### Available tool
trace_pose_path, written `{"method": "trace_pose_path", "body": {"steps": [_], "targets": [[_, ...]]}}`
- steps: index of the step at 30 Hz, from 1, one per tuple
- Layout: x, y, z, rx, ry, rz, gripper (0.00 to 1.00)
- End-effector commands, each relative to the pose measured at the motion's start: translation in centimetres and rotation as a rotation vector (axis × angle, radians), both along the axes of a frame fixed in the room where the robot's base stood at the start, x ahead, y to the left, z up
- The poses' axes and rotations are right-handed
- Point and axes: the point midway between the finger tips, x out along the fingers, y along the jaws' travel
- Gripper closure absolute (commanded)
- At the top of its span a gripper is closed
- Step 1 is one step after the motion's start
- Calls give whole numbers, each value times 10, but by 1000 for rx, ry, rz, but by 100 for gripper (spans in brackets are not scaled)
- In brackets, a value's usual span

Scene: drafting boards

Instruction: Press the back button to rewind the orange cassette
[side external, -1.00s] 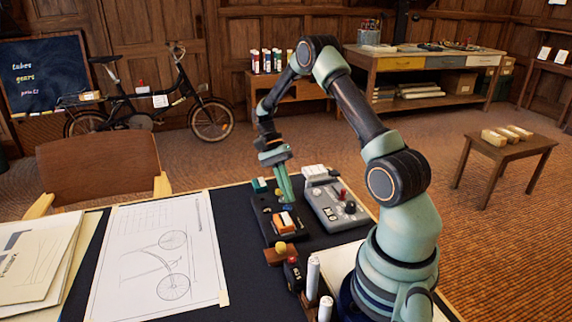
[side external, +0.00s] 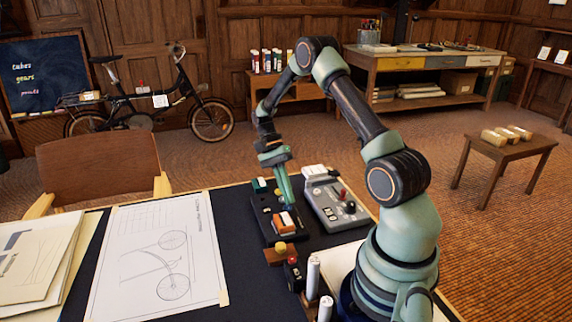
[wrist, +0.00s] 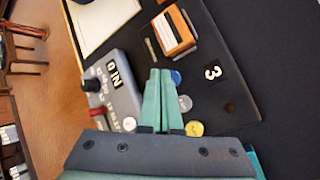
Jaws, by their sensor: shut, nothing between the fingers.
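The orange cassette (side external: 284,223) sits on a dark player board (side external: 262,222) on the desk. It also shows at the top of the wrist view (wrist: 174,32), orange with a pale label strip. A blue button (wrist: 176,77), a grey button (wrist: 185,102) and a yellow button (wrist: 194,128) lie in a row on the board. Their symbols are too small to read, so I cannot tell which is back. My gripper (side external: 290,203) is shut and empty, pointing down over the board. In the wrist view its fingertips (wrist: 160,72) are beside the blue button; contact cannot be told.
A grey control box (side external: 328,203) with a red-tipped lever stands right of the board. A wooden block with a yellow knob (side external: 281,248) and white cylinders (side external: 313,275) stand nearer the camera. A bicycle drawing (side external: 150,262) lies left, with bare dark desk mat between.

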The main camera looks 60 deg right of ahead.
Motion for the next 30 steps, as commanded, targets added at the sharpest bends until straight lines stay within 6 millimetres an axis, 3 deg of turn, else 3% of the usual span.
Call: {"method": "trace_pose_path", "body": {"steps": [30], "targets": [[1, 1, -11, -2, 0, 1, 100]]}}
